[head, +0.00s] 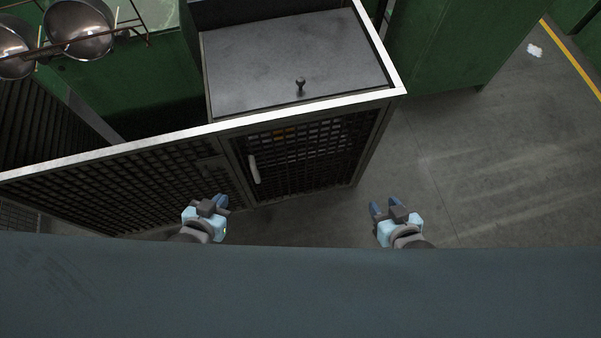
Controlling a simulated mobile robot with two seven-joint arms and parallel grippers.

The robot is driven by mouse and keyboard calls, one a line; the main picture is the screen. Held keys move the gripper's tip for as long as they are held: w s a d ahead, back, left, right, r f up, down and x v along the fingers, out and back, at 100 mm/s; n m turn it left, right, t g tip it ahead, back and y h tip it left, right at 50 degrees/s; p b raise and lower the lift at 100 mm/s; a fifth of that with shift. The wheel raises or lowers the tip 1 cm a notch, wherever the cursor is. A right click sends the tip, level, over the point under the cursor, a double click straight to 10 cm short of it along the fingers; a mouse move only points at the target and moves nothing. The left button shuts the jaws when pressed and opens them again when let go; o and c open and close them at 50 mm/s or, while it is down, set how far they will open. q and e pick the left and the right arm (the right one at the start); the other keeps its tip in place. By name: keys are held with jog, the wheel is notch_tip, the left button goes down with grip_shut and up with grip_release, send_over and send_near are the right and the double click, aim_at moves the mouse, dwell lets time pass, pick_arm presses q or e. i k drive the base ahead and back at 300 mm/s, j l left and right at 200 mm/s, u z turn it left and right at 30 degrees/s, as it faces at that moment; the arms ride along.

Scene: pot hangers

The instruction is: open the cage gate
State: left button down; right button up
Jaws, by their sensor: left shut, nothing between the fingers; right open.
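The cage (110,152) is a dark mesh enclosure with a pale metal top rim. Its gate (310,155) is a mesh panel at the right part of the front face, and it looks closed. A pale upright handle (254,169) is on the gate's left side. My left gripper (220,200) is shut and empty, in front of the mesh, below and left of the handle, apart from it. My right gripper (385,205) is open and empty over the floor, right of the gate.
A grey panel with a small dark knob (300,84) lies inside the rim behind the gate. Metal pots (80,30) hang at the upper left. Green cabinets (460,40) stand at the back.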

aim_at(379, 109)
jog(key=k+u, duration=0.35)
jog(key=k, duration=0.15)
jog(key=u, duration=1.2)
